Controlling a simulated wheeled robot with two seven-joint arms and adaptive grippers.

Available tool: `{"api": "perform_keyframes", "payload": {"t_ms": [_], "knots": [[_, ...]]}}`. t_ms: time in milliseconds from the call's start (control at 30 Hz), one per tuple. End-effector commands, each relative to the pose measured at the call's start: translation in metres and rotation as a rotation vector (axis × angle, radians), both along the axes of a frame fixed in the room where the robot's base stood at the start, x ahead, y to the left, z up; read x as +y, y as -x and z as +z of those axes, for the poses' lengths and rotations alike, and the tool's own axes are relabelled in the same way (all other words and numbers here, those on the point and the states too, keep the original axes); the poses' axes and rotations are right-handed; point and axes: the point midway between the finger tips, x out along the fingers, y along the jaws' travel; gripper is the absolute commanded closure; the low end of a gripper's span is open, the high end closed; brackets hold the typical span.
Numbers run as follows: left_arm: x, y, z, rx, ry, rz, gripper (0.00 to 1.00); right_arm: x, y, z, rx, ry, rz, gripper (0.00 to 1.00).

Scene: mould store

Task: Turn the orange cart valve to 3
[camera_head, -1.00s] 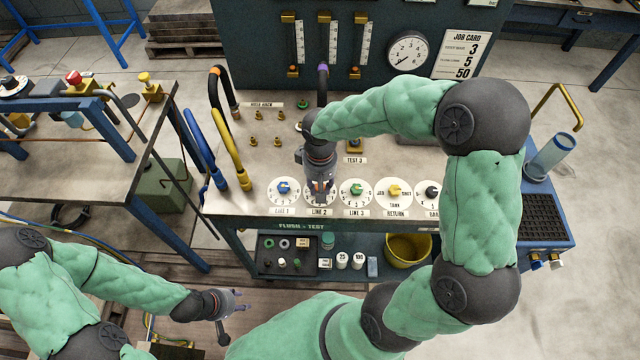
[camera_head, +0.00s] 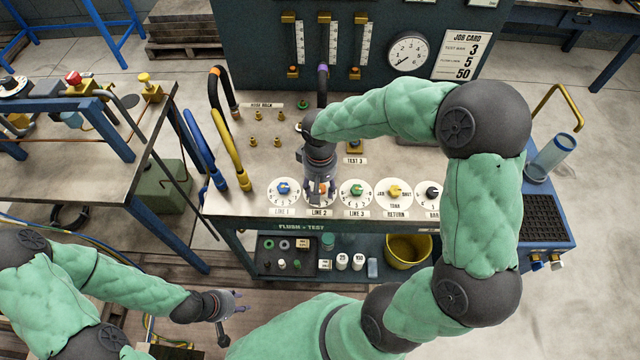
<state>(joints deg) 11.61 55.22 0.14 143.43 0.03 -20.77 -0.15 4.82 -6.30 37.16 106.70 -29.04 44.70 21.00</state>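A row of valve knobs with white dials runs along the front of the cart top. The orange knob (camera_head: 322,188) is on the LINE 2 dial, between a blue knob (camera_head: 283,188) and a green knob (camera_head: 358,189). My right gripper (camera_head: 319,190) points down at the orange knob and hides most of it and its dial. I cannot read its pointer, nor tell whether the fingers grip it. My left gripper (camera_head: 241,301) is open and empty, low in front of the cart, far from the knobs.
A yellow knob (camera_head: 394,191) and a black knob (camera_head: 431,192) continue the row to the right. Blue and yellow hoses (camera_head: 230,150) stand at the cart's left. A job card (camera_head: 463,55) and a gauge (camera_head: 408,51) are on the back panel. A yellow bucket (camera_head: 407,254) is on the lower shelf.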

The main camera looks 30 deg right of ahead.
Motion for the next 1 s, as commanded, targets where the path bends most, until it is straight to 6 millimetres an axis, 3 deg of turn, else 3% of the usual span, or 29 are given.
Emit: {"api": "perform_keyframes", "payload": {"t_ms": [267, 433, 800, 1000], "knots": [[0.000, 0.000, 0.000, 0.000, 0.000, 0.000, 0.60, 0.000, -0.001, 0.001, -0.003, 0.000, 0.000, 0.44], [0.000, 0.000, 0.000, 0.000, 0.000, 0.000, 0.60, -0.001, -0.002, 0.012, -0.005, 0.001, -0.001, 0.44], [0.000, 0.000, 0.000, 0.000, 0.000, 0.000, 0.60, 0.000, -0.002, 0.081, -0.007, 0.001, -0.001, 0.44], [0.000, 0.000, 0.000, 0.000, 0.000, 0.000, 0.60, 0.000, -0.002, 0.109, -0.004, 0.001, 0.001, 0.44]]}}
